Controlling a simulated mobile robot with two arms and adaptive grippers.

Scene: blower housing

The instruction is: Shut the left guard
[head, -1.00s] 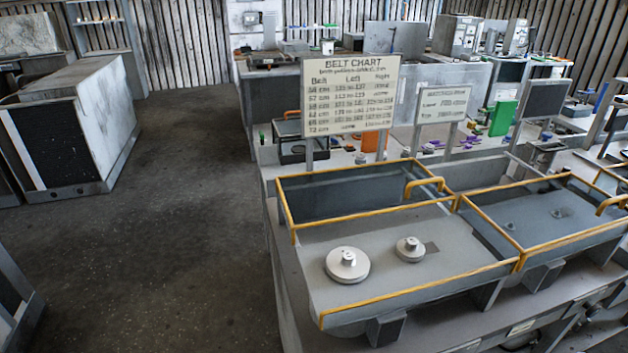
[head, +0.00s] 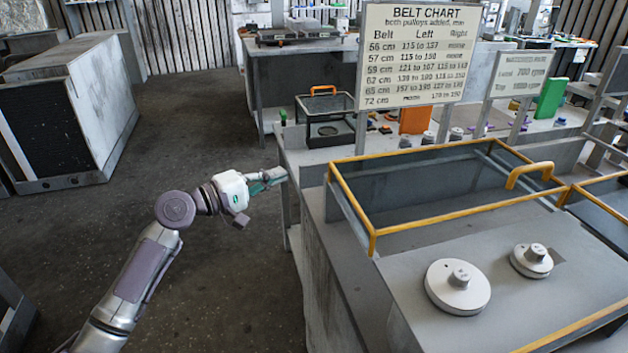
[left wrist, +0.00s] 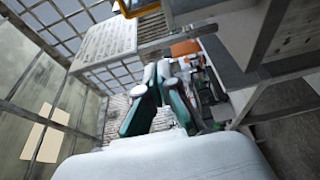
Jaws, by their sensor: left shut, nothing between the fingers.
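The left guard (head: 372,243) is a grey, yellow-rimmed cover with a yellow handle (head: 530,173). It stands open at the back of the left blower housing (head: 400,290). Two round pale pulleys, a larger one (head: 457,287) and a smaller one (head: 531,260), lie exposed in front of it. My left gripper (head: 280,176) is shut and empty, to the left of the guard and apart from it. Its fingers also show in the left wrist view (left wrist: 160,108). My right gripper is not in view.
A belt chart sign (head: 418,55) and a smaller sign (head: 518,75) stand behind the guard. Open floor (head: 200,110) lies to the left.

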